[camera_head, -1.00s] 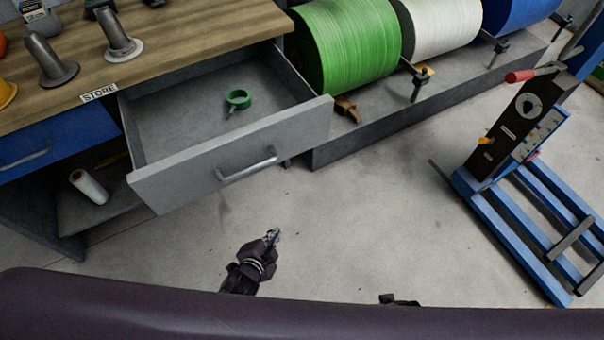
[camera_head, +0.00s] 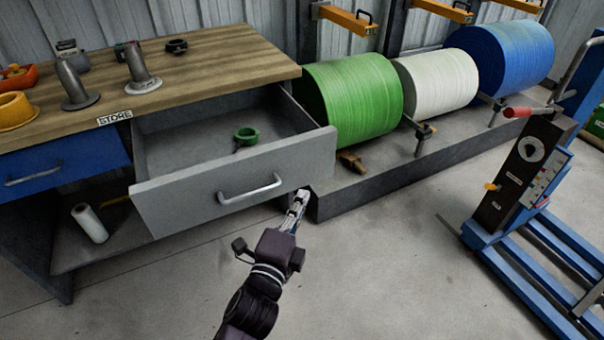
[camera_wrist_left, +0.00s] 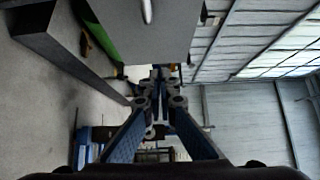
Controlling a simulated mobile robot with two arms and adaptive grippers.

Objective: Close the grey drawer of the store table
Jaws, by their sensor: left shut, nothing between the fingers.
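The grey drawer (camera_head: 170,204) of the store table (camera_head: 215,62) is pulled well out, with a bar handle (camera_head: 250,190) on its front. A green ring-like object (camera_head: 246,136) lies inside it. My left gripper (camera_head: 300,197) is shut and empty, just in front of the drawer front near its right lower corner, right of the handle. Whether it touches the panel I cannot tell. In the left wrist view the closed fingers (camera_wrist_left: 158,80) point toward the grey drawer front (camera_wrist_left: 165,35), whose handle shows at the top edge. My right gripper does not show.
A blue drawer (camera_head: 60,165) is shut on the left. A blue-framed machine (camera_head: 520,180) stands far right; floor between is clear.

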